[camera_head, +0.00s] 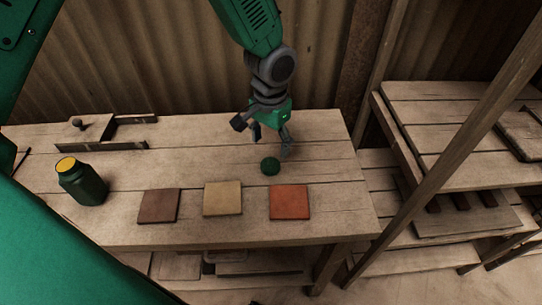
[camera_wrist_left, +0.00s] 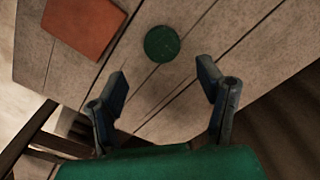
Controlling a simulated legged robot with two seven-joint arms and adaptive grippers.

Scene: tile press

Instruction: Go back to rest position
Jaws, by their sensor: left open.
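My left gripper (camera_head: 272,145) is open and empty above the right part of the wooden workbench (camera_head: 330,215). A round dark green piece (camera_head: 270,166) lies on the bench just in front of it. In the left wrist view, the open fingers (camera_wrist_left: 161,76) point toward this green piece (camera_wrist_left: 162,43), with no contact visible. Three square tiles lie in a row near the front edge: a dark brown one (camera_head: 158,206), a tan one (camera_head: 222,198) and an orange-red one (camera_head: 289,202). The orange-red tile also shows in the left wrist view (camera_wrist_left: 85,25). My right gripper is not in view.
A dark green jar with a yellow top (camera_head: 82,182) stands at the left. Behind it are low dark rails (camera_head: 100,146) and a small knobbed piece (camera_head: 77,122). A wooden shelf rack (camera_head: 440,140) stands at the right. The bench's middle back is clear.

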